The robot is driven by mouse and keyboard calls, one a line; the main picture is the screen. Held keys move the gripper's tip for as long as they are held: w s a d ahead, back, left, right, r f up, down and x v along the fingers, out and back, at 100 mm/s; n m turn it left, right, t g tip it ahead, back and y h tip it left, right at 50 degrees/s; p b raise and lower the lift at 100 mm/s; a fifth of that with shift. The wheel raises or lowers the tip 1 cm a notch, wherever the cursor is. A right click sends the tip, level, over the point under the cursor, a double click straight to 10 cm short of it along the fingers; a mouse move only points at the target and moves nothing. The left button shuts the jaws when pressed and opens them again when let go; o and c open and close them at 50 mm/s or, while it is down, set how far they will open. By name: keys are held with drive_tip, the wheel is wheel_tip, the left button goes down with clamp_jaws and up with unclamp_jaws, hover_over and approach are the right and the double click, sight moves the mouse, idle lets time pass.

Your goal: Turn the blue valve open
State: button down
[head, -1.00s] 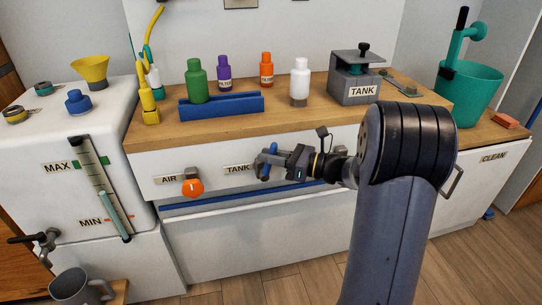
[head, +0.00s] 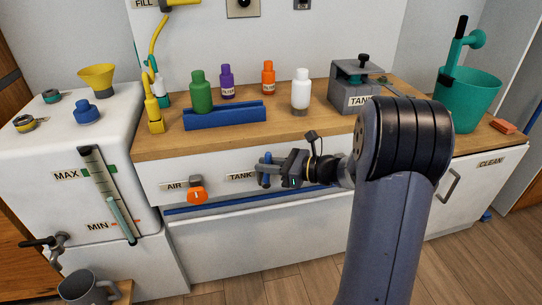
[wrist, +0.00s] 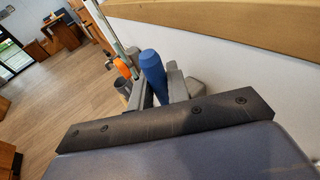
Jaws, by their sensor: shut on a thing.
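The blue valve (head: 264,170) sits on the white counter front, just right of the TANK label (head: 241,176). My gripper (head: 267,170) is at the valve, with its fingers closed on the blue handle. In the wrist view the blue handle (wrist: 152,66) stands between the two grey fingers. In the head view the handle looks close to upright. The fingers hide part of the handle and the valve body behind it.
An orange AIR valve (head: 196,196) is left of the blue one. A blue rail (head: 230,204) runs below. Above, the wooden counter holds a blue rack (head: 224,116) with a green bottle (head: 201,92), other bottles and a grey tank (head: 356,85).

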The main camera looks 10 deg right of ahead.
drive_tip(key=shift+a+n+h+p, duration=0.25)
drive_tip(key=shift+n+h+p, duration=0.05)
drive_tip(key=shift+h+p, duration=0.1)
drive_tip(key=c, duration=1.4)
unclamp_jaws()
drive_tip(key=shift+o, duration=0.2)
drive_tip(key=p+v, duration=0.2)
drive_tip(key=v, duration=0.8)
drive_tip(key=shift+s+d, duration=0.15)
drive_tip(key=shift+d, duration=0.2)
drive_tip(key=shift+a, duration=0.1)
